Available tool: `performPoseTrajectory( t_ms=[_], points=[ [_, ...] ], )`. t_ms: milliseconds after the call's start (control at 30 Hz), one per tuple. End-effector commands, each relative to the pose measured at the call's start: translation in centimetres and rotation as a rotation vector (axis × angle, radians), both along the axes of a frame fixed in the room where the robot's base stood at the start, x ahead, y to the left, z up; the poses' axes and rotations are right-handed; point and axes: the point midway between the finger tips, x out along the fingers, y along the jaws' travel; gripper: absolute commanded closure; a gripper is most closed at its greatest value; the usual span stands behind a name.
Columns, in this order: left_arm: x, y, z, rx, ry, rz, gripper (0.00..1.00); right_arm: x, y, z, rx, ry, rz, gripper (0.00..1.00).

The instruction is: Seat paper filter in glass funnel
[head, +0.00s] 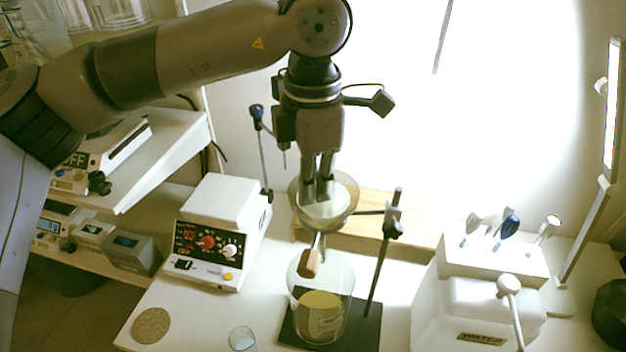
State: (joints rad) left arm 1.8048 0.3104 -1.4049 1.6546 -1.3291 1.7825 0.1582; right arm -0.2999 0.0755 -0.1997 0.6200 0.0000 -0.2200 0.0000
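The glass funnel (354,214) hangs in a ring on a dark stand, above a glass beaker (347,283). A pale round shape that looks like the paper filter (338,207) shows inside the funnel. My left gripper (317,196) points straight down over the funnel, its fingertips inside the rim outline and in front of the pale paper. The fingers are close together with a narrow gap. Whether they pinch the paper is too small to tell. The fingers hide part of the filter and funnel. My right gripper is not in view.
The stand's rod (381,260) rises right of the funnel. The beaker holds yellowish contents. A white control box (208,240) stands left, a white water bath (465,311) right. A small glass (242,339) and round cork mat (152,325) are at the front left.

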Motion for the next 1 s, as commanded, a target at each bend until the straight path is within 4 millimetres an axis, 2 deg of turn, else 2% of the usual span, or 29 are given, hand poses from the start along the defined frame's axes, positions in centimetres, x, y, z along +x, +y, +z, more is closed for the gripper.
performPoseTrajectory(
  t_ms=[233, 633, 1000],
  points=[
    [-0.01, -0.01, -0.02, 0.0, 0.0, 0.0, 1.0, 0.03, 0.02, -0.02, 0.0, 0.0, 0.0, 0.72],
    [-0.01, -0.01, -0.03, 0.0, 0.0, 0.0, 0.73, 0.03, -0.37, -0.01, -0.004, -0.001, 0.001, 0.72],
    [0.03, -0.04, 0.42, -0.001, -0.001, 0.0, 0.72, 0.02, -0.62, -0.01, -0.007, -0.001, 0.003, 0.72]
  ],
)
